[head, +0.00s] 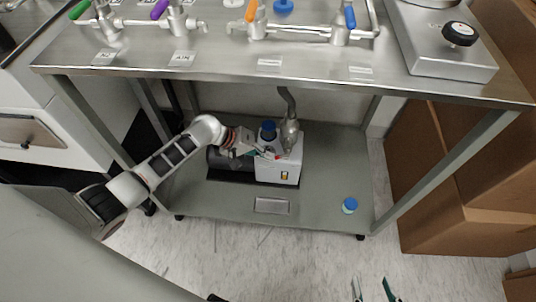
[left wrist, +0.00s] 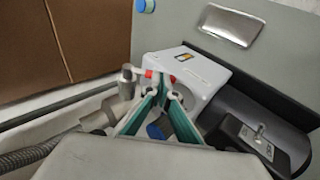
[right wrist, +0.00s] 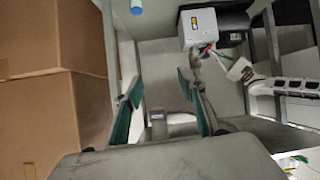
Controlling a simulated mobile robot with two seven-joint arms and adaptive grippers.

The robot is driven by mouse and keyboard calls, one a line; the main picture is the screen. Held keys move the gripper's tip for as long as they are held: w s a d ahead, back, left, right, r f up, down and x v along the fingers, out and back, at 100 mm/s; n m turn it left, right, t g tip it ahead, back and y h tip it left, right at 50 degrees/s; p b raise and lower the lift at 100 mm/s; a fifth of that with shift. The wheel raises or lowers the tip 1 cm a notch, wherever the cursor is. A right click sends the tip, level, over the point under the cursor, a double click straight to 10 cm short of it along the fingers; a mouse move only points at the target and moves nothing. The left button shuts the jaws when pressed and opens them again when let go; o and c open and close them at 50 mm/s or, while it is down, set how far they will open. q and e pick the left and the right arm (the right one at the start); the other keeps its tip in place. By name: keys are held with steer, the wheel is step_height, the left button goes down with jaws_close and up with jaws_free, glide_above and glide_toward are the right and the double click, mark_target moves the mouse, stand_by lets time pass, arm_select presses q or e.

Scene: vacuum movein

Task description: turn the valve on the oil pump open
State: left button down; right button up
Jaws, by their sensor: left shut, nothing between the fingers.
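The white oil pump (head: 280,172) with its dark motor (head: 222,159) stands on the lower shelf under the bench. It also shows in the left wrist view (left wrist: 205,72) and right wrist view (right wrist: 198,27). A small red part (left wrist: 172,79), apparently the valve handle, sits beside the grey pipe fitting (left wrist: 127,75) on the pump. My left gripper (head: 268,155) is shut and empty, its green fingertips (left wrist: 164,92) close to the red part; I cannot tell whether they touch. My right gripper (head: 374,287) is open and empty in front of the bench, well away from the pump.
The bench top (head: 215,65) hangs over the pump and carries coloured valves. Bench legs (head: 450,165) frame the opening. Cardboard boxes (head: 450,200) stand at the right. The shelf's middle front is mostly clear.

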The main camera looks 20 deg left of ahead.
arm_select(q)
steer(key=shift+w+d+f+t+h+b, duration=0.15)
steer(key=shift+d+f+h+b, duration=0.3)
steer(key=shift+f+b, duration=0.45)
steer(key=shift+w+d+f+t+h+b, duration=0.1)
steer(key=shift+d+f+t+h+b, duration=0.1)
steer(key=shift+d+f+h+b, duration=0.6)
steer(key=shift+w+d+f+t+h+b, duration=0.15)
steer(key=shift+f+b, duration=0.5)
steer(key=shift+b, duration=0.5)
arm_select(e)
steer(key=shift+w+a+r+m+t+y, duration=0.15)
steer(key=shift+a+r+m+y, duration=0.1)
steer(key=shift+a+m, duration=0.5)
steer(key=shift+s+a+r+m+t+y, duration=0.1)
steer(key=shift+a+r+m+y, duration=0.15)
steer(key=shift+a, duration=0.8)
steer(key=shift+w+a+r+m+t+y, duration=0.1)
steer(key=shift+a+r+m+t+y, duration=0.1)
steer(key=shift+a+m, duration=0.55)
steer(key=shift+a, duration=0.2)
arm_select(q)
steer(key=shift+r, duration=0.1)
arm_select(e)
steer(key=shift+r, duration=0.1)
